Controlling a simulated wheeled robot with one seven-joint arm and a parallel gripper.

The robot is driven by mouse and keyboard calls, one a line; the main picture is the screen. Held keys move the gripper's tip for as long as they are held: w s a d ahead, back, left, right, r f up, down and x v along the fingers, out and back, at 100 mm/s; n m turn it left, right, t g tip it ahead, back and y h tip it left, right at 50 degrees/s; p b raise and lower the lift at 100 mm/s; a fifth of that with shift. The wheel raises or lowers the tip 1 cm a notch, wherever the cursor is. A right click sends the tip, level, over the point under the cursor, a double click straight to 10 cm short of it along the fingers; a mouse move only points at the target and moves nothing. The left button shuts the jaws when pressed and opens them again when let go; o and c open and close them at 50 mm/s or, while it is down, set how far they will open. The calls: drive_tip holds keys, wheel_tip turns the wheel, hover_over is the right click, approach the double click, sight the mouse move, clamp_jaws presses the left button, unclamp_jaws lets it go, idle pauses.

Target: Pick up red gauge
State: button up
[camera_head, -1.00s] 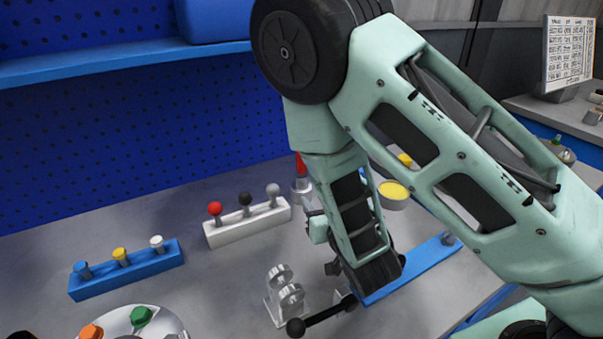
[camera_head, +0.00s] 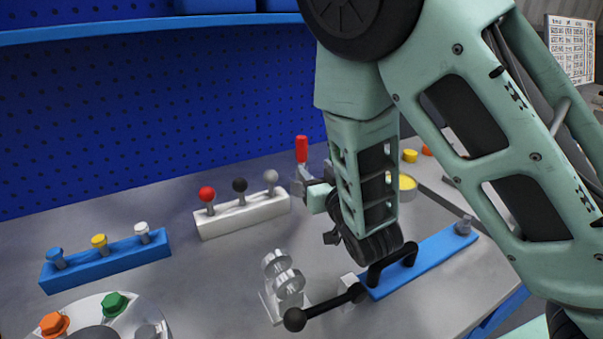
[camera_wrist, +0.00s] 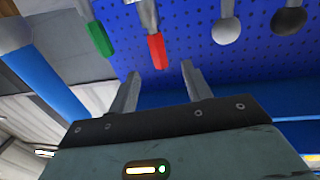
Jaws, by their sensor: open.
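The red gauge (camera_head: 302,150) stands upright at the back of the bench, its red handle up; its lower part is partly hidden by my gripper. In the wrist view its red handle (camera_wrist: 157,50) shows just beyond the fingertips, roughly in line with the gap between them. My gripper (camera_wrist: 160,73) is open, with nothing between its fingers. In the head view my wrist and gripper stand just in front and right of the gauge, and the fingers are largely hidden. I cannot tell the exact distance to the gauge.
A green-handled tool (camera_wrist: 99,38) is close beside the red one in the wrist view. A white block (camera_head: 240,217) with red, black and grey ball knobs stands left. A blue block (camera_head: 108,262), a toggle clamp (camera_head: 325,306) and a yellow-topped cup (camera_head: 407,183) are nearby.

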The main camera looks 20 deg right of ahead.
sight(299, 146)
drive_tip(key=w+p, duration=0.1)
drive_tip(key=w, duration=0.5)
drive_tip(key=shift+w+a+p, duration=0.1)
drive_tip(key=shift+a+p, duration=0.05)
drive_tip(key=shift+p, duration=0.25)
drive_tip(key=shift+w+p, duration=0.6)
drive_tip(key=shift+w, duration=2.65)
clamp_jaws()
